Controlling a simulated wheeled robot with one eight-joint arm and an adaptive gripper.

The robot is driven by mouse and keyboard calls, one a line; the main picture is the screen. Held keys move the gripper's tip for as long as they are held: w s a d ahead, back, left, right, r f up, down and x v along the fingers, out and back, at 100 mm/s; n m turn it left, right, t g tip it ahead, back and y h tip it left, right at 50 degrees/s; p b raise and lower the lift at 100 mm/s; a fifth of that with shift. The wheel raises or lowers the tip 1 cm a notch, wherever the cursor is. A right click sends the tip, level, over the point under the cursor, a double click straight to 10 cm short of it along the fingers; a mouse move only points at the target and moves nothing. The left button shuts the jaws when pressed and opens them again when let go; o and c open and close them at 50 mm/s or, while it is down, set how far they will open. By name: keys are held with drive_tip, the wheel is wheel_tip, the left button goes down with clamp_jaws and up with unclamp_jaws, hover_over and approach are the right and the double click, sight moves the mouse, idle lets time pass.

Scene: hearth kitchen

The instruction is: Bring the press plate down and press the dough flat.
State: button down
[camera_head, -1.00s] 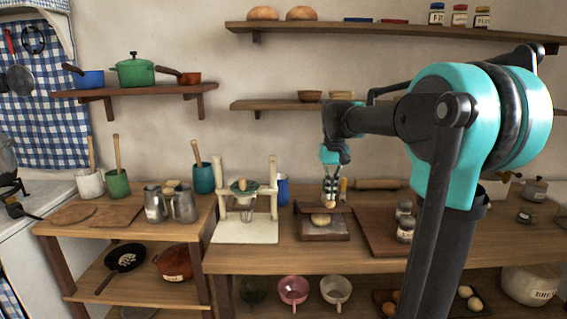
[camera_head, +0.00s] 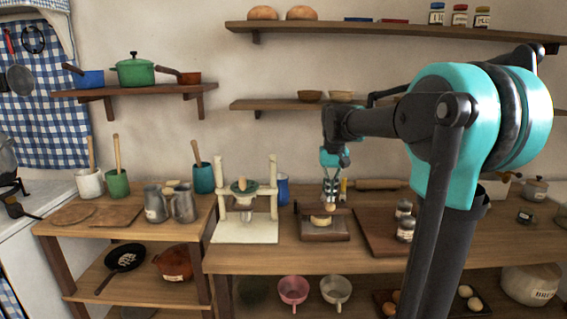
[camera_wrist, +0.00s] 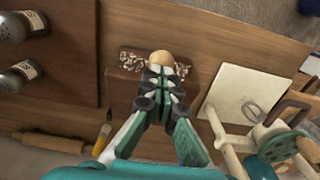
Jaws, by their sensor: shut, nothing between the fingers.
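The dough press is a small dark wooden unit on the worktop, with a flat base (camera_head: 325,234) and a brown press plate (camera_wrist: 128,88) over it. A pale tan ball (camera_wrist: 160,57) shows at the plate's near edge, also in the head view (camera_head: 330,208). I cannot tell whether it is a knob or dough. Speckled whitish patches lie on both sides of it. My gripper (camera_wrist: 167,72) is shut and empty, pointing down over the plate right beside the ball. It also shows in the head view (camera_head: 331,198). Contact is unclear, and the plate's underside is hidden.
A cream stand with a green wheel (camera_head: 245,200) is left of the press. A wooden board (camera_head: 375,230) with two jars (camera_head: 404,228) is to the right. A rolling pin (camera_head: 380,184) and a brush (camera_wrist: 103,138) lie behind. Worktop in front is clear.

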sight(331, 205)
drive_tip(key=shift+s+f, duration=0.5)
drive_tip(key=shift+f, duration=0.35)
drive_tip(key=shift+s+f, duration=0.45)
drive_tip(key=shift+f, duration=0.4)
idle(1.7)
